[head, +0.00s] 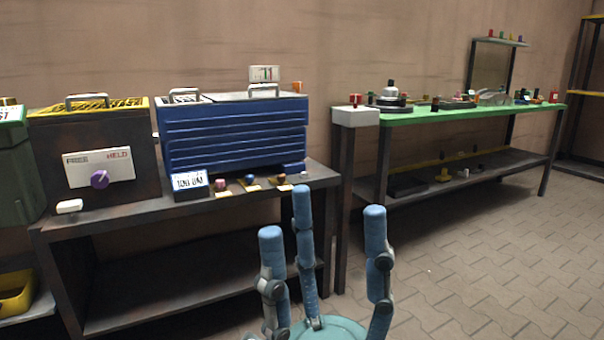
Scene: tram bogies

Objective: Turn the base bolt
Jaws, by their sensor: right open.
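My right gripper (318,220) rises from the bottom middle of the head view. Its blue fingers are spread apart with nothing between them. It is in front of the dark bench (215,198) and covers part of it. I cannot pick out a base bolt for certain. My left gripper is not in view.
A blue ribbed box (233,137) stands on the dark bench, with small coloured knobs (252,181) along the front edge. A green-topped bench (440,115) with many small parts stands along the wall. A yellow bin (14,296) is at lower left. The paved floor at right is clear.

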